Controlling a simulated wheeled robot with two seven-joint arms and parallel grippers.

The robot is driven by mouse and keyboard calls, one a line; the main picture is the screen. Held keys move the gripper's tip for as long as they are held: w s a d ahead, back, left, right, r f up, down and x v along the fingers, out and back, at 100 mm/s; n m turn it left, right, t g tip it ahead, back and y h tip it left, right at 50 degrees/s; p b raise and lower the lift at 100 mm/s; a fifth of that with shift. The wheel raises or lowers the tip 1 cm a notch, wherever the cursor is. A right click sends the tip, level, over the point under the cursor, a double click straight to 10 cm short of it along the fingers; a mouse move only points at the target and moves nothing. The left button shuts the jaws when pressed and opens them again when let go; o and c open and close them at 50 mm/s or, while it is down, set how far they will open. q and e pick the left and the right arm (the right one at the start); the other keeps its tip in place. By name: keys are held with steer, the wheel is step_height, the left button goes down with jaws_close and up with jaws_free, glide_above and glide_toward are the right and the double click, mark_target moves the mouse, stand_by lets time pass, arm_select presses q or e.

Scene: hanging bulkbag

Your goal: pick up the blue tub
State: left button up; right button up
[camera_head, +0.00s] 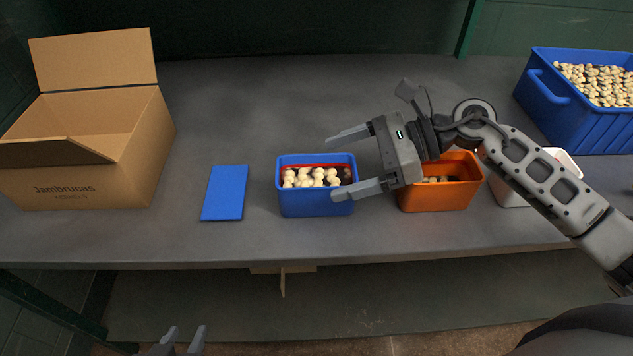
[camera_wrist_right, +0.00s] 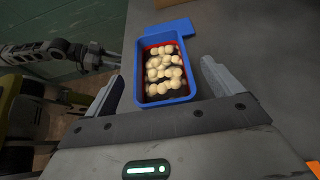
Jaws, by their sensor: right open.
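The blue tub (camera_head: 312,205) stands upright on the grey table, left of the orange tub. It holds pale round pieces and a few dark ones, with a red inner edge; it also shows in the right wrist view (camera_wrist_right: 185,101). My right gripper (camera_head: 334,166) is open at the tub's right end, its fingers pointing left. In the right wrist view its fingertips (camera_wrist_right: 163,70) lie on either side of the tub, with gaps visible. My left gripper (camera_head: 184,337) is low at the bottom edge, below the table front, its two fingers apart and empty.
A flat blue lid (camera_head: 225,193) lies left of the tub. An open cardboard box (camera_head: 90,180) stands at far left. The orange tub (camera_head: 438,197) and a white tub (camera_head: 510,191) are under my right arm. A large blue crate (camera_head: 585,130) is at back right.

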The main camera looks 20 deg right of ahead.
steer(key=shift+x, duration=1.35)
steer(key=c, duration=1.3)
steer(key=shift+r, duration=0.1)
steer(key=shift+c, duration=1.4)
steer(key=shift+r, duration=0.1)
